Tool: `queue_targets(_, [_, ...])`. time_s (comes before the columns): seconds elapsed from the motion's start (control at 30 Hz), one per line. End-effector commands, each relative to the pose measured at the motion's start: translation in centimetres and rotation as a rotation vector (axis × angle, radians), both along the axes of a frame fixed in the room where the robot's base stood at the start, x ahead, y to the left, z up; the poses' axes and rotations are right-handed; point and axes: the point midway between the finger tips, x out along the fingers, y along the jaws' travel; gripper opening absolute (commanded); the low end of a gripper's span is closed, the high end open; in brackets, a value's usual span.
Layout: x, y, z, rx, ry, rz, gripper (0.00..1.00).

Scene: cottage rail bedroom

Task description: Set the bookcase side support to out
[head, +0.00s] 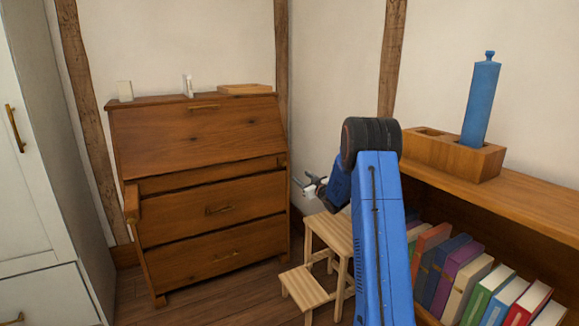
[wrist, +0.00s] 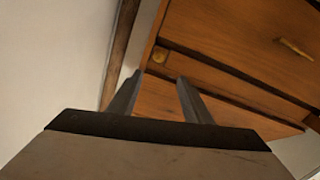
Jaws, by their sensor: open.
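The wooden bureau (head: 200,190) stands against the back wall, with its slanted front shut. Its right end faces the bookcase. The support on that side (head: 283,160) looks flush with the front. In the wrist view its small brass knob (wrist: 161,56) shows on a square end near the bureau's edge. The bureau's other support (head: 131,202), at the left, juts forward. My gripper (head: 305,184) is right of the bureau, above the step stool. In the wrist view my gripper (wrist: 157,85) is open, its fingers apart and empty. The knob appears beyond the fingertips; contact does not show.
A wooden step stool (head: 328,235) stands under my arm. The bookcase (head: 530,205) at the right holds several books and carries a wooden block (head: 440,153) with a blue piece (head: 481,100). A white wardrobe (head: 45,150) stands left. Small items sit on the bureau.

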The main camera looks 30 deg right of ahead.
Motion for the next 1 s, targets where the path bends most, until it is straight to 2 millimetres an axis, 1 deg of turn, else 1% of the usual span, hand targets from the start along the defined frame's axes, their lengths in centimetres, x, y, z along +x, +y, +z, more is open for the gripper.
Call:
queue_targets(0.17, [1.0, 0.0, -0.1, 0.000, -0.005, 0.004, 0.45])
queue_targets(0.27, [2.3, 0.1, -0.1, 0.000, -0.005, 0.005, 0.45])
queue_targets(0.9, [13.5, 0.5, -0.2, -0.001, -0.003, 0.004, 0.45])
queue_targets(1.0, [15.0, 0.5, -0.2, 0.000, -0.004, 0.004, 0.45])
